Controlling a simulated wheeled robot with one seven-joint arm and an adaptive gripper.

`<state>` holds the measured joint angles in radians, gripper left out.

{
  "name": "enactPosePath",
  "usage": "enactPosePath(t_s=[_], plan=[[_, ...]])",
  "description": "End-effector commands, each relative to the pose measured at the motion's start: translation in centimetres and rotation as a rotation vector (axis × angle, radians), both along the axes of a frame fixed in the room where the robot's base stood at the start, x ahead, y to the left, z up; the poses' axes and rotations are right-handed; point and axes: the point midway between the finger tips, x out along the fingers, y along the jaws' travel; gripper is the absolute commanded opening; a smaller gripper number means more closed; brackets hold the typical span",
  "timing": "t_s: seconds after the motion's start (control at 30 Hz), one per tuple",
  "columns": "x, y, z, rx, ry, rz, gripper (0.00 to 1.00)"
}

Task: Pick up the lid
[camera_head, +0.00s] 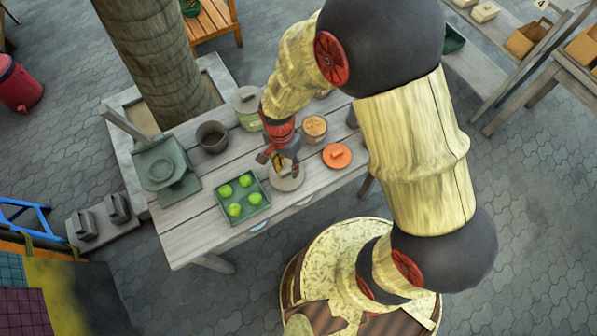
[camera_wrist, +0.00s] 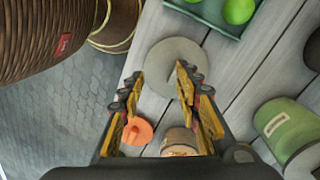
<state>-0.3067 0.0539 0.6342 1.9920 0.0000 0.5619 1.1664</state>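A flat grey round disc (camera_head: 288,182), which looks like a lid, lies on the wooden table under my gripper; it also shows in the wrist view (camera_wrist: 174,60), just beyond and between the fingertips. An orange round lid (camera_head: 337,156) with a raised handle lies to its right in the head view; in the wrist view it (camera_wrist: 138,131) sits partly behind the left finger. My gripper (camera_head: 278,163) points down over the table, open and empty, with its fingers (camera_wrist: 160,82) spread. The head view does not show clearly whether a fingertip touches the grey disc.
A green tray (camera_head: 220,200) with several green apples stands left of the disc. A jar (camera_head: 315,128), a green canister (camera_head: 247,119) and a dark pot (camera_head: 212,137) stand behind it. The near table edge is close.

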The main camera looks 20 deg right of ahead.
Motion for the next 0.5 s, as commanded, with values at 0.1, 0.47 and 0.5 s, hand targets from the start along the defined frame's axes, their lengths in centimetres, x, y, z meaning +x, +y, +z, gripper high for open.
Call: enactPosePath(t_s=[0.1,0.47,0.5], plan=[[2.6,0.8,0.4,0.008,-0.073,-0.214,0.33],[3.3,1.0,-0.8,0.008,-0.099,-0.434,0.33],[3.2,1.0,-1.2,0.008,-0.099,-0.433,0.33]])
